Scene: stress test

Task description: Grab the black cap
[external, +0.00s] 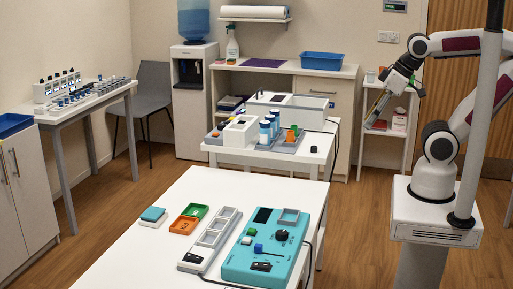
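A small black object that looks like the black cap (313,148) sits near the right edge of the white middle table (318,160), apart from the devices there. It is too small to see in detail. My gripper (376,112) is raised to the right of that table, in front of the small white shelf, and points down and to the left. It is well apart from the black object. The fingers are small and blend with the things behind them, so I cannot tell whether they are open or hold anything.
A teal device (265,250) and grey holder (209,240) stand on the front table. A cable hangs beside the middle table. Open floor lies between tables and arm.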

